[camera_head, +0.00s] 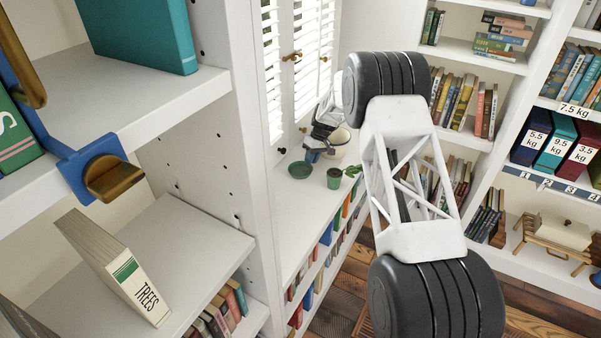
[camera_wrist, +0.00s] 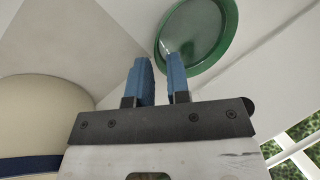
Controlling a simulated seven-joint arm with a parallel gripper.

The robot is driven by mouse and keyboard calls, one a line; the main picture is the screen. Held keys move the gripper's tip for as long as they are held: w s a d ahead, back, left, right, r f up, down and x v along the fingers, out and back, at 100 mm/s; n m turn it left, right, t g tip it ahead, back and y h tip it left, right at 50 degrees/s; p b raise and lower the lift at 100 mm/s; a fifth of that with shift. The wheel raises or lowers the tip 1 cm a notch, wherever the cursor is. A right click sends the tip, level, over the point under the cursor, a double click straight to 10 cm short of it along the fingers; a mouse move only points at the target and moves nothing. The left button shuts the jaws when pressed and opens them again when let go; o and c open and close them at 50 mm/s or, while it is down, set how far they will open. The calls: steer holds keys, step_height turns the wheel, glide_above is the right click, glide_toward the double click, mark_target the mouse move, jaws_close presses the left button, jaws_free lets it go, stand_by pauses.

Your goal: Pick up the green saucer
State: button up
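The green saucer (camera_head: 300,169) lies on the white shelf top below the shuttered window. In the wrist view it shows as a shallow round green dish (camera_wrist: 203,35) at the upper middle, its right part near the frame's top edge. My gripper (camera_head: 311,156) is just behind and right of the saucer in the head view. Its two blue fingers (camera_wrist: 158,62) are apart, with nothing seen held between them. The right finger overlaps the saucer's near rim in the wrist view; I cannot tell whether they touch.
A cream bowl with a blue band (camera_wrist: 38,125) stands close beside my gripper; it also shows in the head view (camera_head: 341,139). The shelf top (camera_head: 295,205) in front is clear.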

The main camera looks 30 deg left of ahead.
steer(key=shift+x, duration=1)
steer(key=shift+c, duration=0.5)
jaws_close()
